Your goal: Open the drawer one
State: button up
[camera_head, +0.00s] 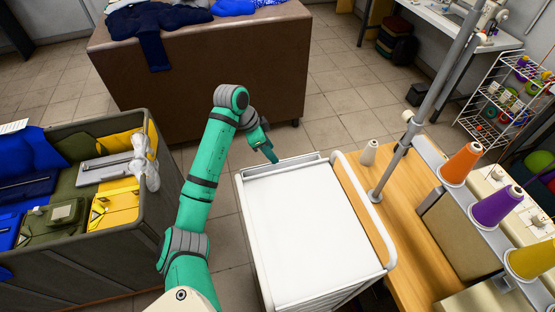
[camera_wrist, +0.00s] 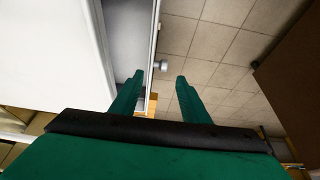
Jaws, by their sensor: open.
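A white drawer cabinet (camera_head: 310,225) stands in the middle of the head view; its white top also shows in the wrist view (camera_wrist: 45,60). At its far side the top drawer (camera_head: 283,168) stands out a little from under the top. The wrist view shows its grey inside (camera_wrist: 127,40) and a round silver knob (camera_wrist: 162,66) on its front. My gripper (camera_head: 272,158) is at this far edge. In the wrist view my gripper (camera_wrist: 160,78) is open and empty, its fingers apart, with the knob in line with the gap just beyond the fingertips. The lower drawers' fronts are hidden.
A wooden sewing table (camera_head: 395,215) with thread cones (camera_head: 460,163) and a metal pole is close on the right. A grey bin (camera_head: 85,247) of bagged comforters is on the left. A brown box (camera_head: 205,65) with clothes stands behind; tiled floor lies between.

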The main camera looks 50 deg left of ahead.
jog(key=x, duration=0.6)
jog(key=shift+w+f, duration=0.2)
jog(key=shift+f, duration=0.1)
jog(key=shift+c, duration=0.7)
grip_shut()
